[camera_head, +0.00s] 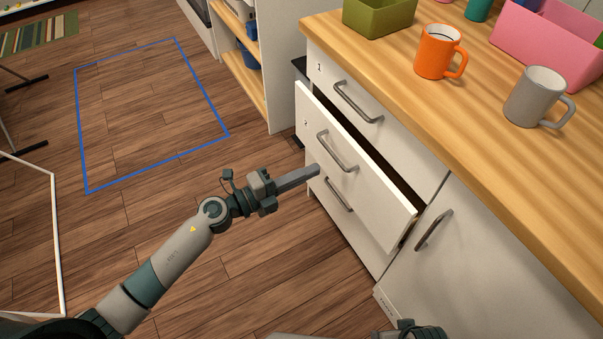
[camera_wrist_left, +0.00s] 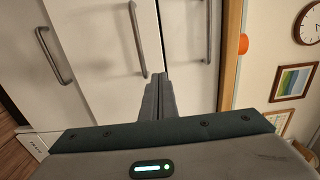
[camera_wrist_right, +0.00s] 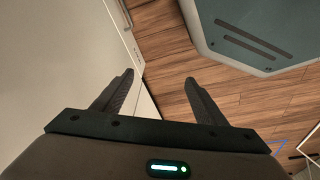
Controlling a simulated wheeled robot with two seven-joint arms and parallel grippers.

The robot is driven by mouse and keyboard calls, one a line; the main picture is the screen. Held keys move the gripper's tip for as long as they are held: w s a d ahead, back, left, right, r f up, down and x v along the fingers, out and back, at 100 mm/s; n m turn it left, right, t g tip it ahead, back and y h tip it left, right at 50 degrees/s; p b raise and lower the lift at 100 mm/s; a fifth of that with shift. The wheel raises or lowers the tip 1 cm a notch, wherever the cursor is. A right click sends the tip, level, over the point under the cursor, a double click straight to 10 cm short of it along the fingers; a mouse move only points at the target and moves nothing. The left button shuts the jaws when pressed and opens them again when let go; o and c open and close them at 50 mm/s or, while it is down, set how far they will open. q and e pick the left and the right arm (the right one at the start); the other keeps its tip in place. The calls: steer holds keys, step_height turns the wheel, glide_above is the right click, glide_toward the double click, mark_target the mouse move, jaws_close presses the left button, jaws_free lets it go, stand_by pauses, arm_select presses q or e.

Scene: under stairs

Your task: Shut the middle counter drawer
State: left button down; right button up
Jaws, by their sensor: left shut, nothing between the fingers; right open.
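The middle counter drawer (camera_head: 350,170), marked 2, is pulled out a little, with a dark gap above its white front. Its grey bar handle (camera_head: 337,151) faces the room. It also shows in the left wrist view (camera_wrist_left: 105,60). My left gripper (camera_head: 316,169) is shut and empty, its tips in front of the drawer face near the handle's lower left. I cannot tell whether they touch it. My right gripper (camera_wrist_right: 160,80) is open and empty in the right wrist view, beside a white panel; in the head view only part of that arm shows at the bottom edge.
The top drawer (camera_head: 345,100) and bottom drawer (camera_head: 345,215) look shut. A cupboard door with a handle (camera_head: 433,230) is to the right. The wooden counter (camera_head: 450,110) holds an orange mug (camera_head: 436,52), a grey mug (camera_head: 534,97) and bins. Floor at left is open.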

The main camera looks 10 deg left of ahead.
arm_select(q)
glide_toward(355, 150)
steer(key=x, duration=0.4)
steer(key=shift+w+d+f, duration=0.15)
steer(key=shift+d+f, duration=0.15)
steer(key=shift+w+d, duration=0.4)
steer(key=shift+d, duration=0.15)
steer(key=shift+w+d, duration=0.15)
arm_select(e)
steer(key=shift+w+f, duration=0.15)
steer(key=shift+f, duration=0.1)
arm_select(q)
steer(key=shift+w+d, duration=0.25)
steer(key=shift+d, duration=0.15)
steer(key=x, duration=0.3)
steer(key=shift+w+d, duration=0.25)
steer(key=shift+w, duration=0.05)
steer(key=shift+r, duration=0.2)
arm_select(e)
steer(key=shift+s+a+f, duration=0.1)
steer(key=shift+s+f, duration=0.25)
steer(key=shift+f, duration=0.25)
steer(key=shift+w+r, duration=0.1)
